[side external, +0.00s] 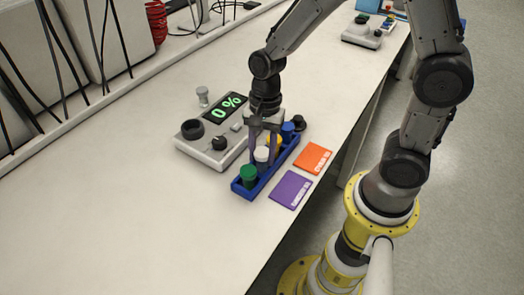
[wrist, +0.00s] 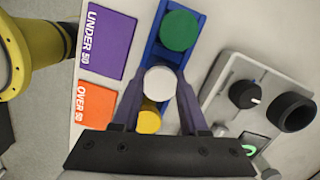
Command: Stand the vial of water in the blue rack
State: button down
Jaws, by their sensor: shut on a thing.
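My gripper (side external: 263,140) points down over the blue rack (side external: 264,181) and is shut on a white-capped vial (side external: 261,154). In the wrist view, the white cap (wrist: 160,82) lies between my fingers, in line with the rack (wrist: 155,53). It sits between a green-capped vial (wrist: 179,30) and a yellow-capped vial (wrist: 149,119). The held vial looks upright; my fingers and the rack hide its lower part, so I cannot tell whether it touches the rack's bottom. No label naming its contents is readable.
A blue-capped vial (side external: 288,130) stands farther along the rack. A grey device (side external: 205,150) reading "0 %" stands left of it. A purple card (side external: 290,190) and an orange card (side external: 313,158) lie to the right, near the table edge. The left foreground of the table is clear.

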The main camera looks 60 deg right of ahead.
jog(key=shift+f, duration=0.3)
grip_release()
dwell(0.6)
jog(key=shift+r, duration=3.55)
